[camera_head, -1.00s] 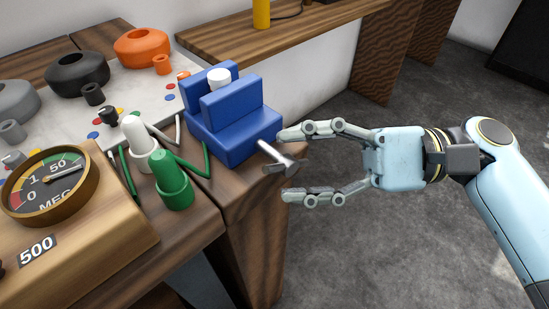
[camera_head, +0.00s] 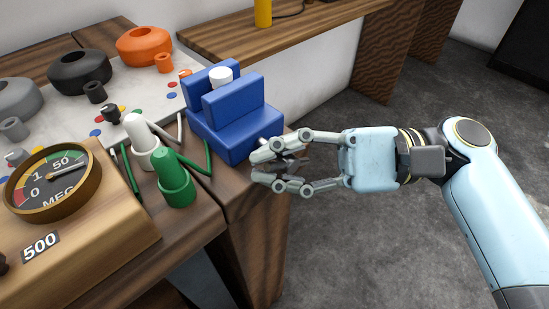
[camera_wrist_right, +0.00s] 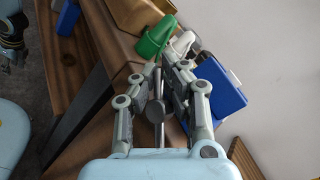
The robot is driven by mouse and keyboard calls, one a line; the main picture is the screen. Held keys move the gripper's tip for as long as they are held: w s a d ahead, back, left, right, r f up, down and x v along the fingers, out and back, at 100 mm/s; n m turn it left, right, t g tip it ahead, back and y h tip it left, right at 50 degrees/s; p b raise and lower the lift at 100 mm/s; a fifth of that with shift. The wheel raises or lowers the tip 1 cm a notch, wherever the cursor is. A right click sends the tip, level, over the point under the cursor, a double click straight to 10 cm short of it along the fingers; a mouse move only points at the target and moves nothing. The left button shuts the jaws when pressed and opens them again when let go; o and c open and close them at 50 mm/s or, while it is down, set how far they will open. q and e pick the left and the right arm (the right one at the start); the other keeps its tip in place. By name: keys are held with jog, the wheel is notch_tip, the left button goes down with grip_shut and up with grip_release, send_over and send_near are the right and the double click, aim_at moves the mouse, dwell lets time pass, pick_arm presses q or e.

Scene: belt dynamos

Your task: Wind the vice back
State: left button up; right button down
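The blue vice (camera_head: 232,120) sits at the bench's right end with a white cylinder (camera_head: 221,77) between its jaws. In the wrist view, the vice (camera_wrist_right: 220,92) is beyond the fingers. Its metal handle, a bar with a round end (camera_wrist_right: 156,111), lies between the finger pads. In the head view the handle is mostly hidden by the fingers. My right gripper (camera_head: 259,166) is at the vice's front, its fingers drawn in around the handle and seemingly closed on it. The tips show a gap in the head view. My left gripper is not in the head view.
Left of the vice stand a green terminal (camera_head: 175,180) and a white one (camera_head: 142,142) with cables. A wooden meter box (camera_head: 90,250) carries a round dial (camera_head: 52,182). Black and orange (camera_head: 144,46) rings stand behind. Open floor lies to the right.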

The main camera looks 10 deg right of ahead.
jog(key=shift+f, duration=0.1)
jog(key=n+h+p, duration=0.1)
jog(key=p, duration=0.2)
jog(key=shift+s+a+h+p, duration=0.1)
jog(key=shift+s+h+p, duration=0.05)
jog(key=shift+h+p, duration=0.15)
jog(key=shift+f+n+h+p, duration=0.2)
jog(key=shift+n+h+p, duration=0.1)
jog(key=shift+p, duration=0.05)
jog(key=shift+f, duration=0.15)
jog(key=c, duration=1.1)
grip_release()
